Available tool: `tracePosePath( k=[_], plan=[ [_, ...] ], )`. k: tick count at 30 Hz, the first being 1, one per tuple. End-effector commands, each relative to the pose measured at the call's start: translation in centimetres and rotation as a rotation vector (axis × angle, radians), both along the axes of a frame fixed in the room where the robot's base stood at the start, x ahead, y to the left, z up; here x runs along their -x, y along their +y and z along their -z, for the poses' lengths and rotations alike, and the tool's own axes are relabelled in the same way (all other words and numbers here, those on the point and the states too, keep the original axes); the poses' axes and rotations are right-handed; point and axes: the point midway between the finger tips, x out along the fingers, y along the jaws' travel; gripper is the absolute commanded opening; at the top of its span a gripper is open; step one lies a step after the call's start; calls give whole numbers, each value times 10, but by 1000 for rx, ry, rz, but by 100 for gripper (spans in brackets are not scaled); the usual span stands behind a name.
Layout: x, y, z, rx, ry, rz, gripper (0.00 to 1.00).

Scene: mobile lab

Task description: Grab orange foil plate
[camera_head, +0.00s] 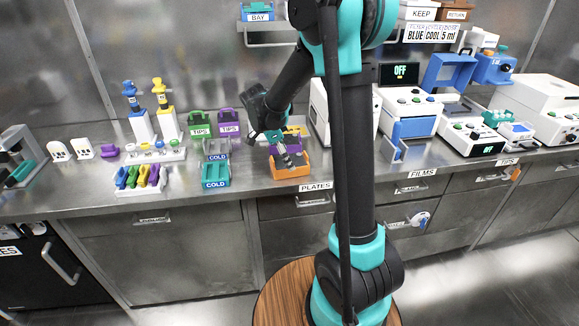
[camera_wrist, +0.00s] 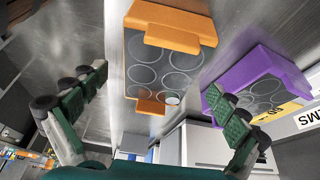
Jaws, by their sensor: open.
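The orange foil plate (camera_wrist: 172,68) shows in the wrist view as a grey face with several round wells and orange ends. It lies between the lines of my two fingers, beyond the tips, with no contact visible. In the head view an orange plate (camera_head: 291,172) sits at the front of the counter, below my gripper (camera_head: 280,146). In the wrist view my gripper (camera_wrist: 157,86) is open, with its green-padded fingers wide apart and nothing between them. The arm hides part of the plate area in the head view.
A purple plate (camera_wrist: 243,77) is close on the right in the wrist view, near the right finger. A white machine with a blue front (camera_head: 410,128) stands to the right.

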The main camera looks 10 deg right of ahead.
Motion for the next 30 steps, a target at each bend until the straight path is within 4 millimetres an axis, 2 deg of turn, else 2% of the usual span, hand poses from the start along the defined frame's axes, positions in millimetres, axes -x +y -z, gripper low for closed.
tracePosePath(
  k=[3,6,14,27,30],
  plan=[
    [0,-7,15,0,1,1,98],
    [0,-10,22,0,0,0,98],
    [0,-10,24,0,0,-1,98],
    [0,-10,24,0,0,0,44],
    [0,-10,24,0,0,0,38]
  ],
)
